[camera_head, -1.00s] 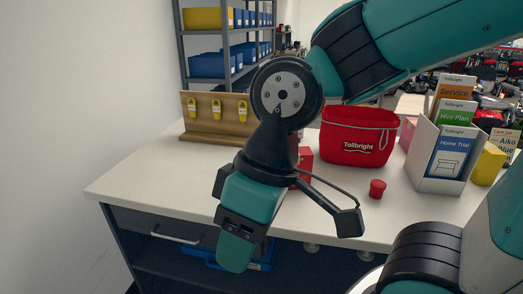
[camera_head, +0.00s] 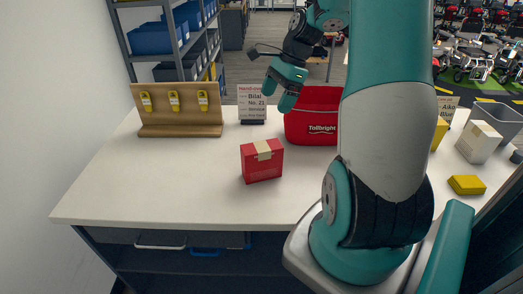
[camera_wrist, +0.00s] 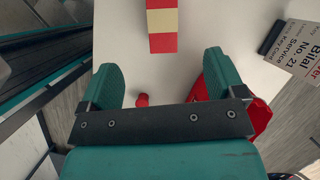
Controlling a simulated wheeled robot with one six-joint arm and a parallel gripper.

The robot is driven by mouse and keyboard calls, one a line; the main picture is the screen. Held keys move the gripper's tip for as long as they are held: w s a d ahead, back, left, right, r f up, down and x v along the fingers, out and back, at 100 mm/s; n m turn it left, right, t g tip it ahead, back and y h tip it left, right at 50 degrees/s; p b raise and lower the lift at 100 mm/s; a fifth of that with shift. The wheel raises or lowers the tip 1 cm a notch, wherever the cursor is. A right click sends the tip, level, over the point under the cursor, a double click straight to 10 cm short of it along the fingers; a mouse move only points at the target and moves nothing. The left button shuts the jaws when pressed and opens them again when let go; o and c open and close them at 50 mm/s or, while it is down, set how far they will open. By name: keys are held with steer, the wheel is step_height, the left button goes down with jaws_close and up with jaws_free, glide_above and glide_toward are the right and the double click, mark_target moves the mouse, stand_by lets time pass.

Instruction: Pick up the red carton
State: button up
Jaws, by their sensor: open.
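The red carton (camera_head: 262,160) stands on the white table with a pale tape strip over its top and front. It is in plain view in the head view. In the wrist view the carton (camera_wrist: 162,42) is at the top middle, cut by the edge. My gripper (camera_wrist: 162,75) is open and empty, its two teal fingers spread apart below the carton in that picture. In the head view my gripper (camera_head: 288,84) is raised behind the carton, near the red basket, and apart from the carton.
The red basket (camera_head: 310,125) stands behind the carton to the right, partly hidden by my arm. A sign (camera_head: 252,101) and a wooden board with yellow tags (camera_head: 178,122) stand at the back. A small red object (camera_wrist: 142,100) shows between the fingers. The table's front left is clear.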

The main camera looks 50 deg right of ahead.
steer(key=d+f+m, duration=0.1)
steer(key=d+m, duration=0.1)
steer(key=p, duration=0.3)
glide_toward(263, 146)
steer(key=shift+n, duration=0.3)
steer(key=x, duration=0.5)
steer(key=shift+w+a, duration=0.15)
steer(key=shift+a, duration=0.05)
steer(key=p+x, duration=0.3)
steer(key=x, duration=0.2)
steer(key=shift+f, duration=0.4)
steer(key=shift+f, duration=0.25)
steer(key=c, duration=1.4)
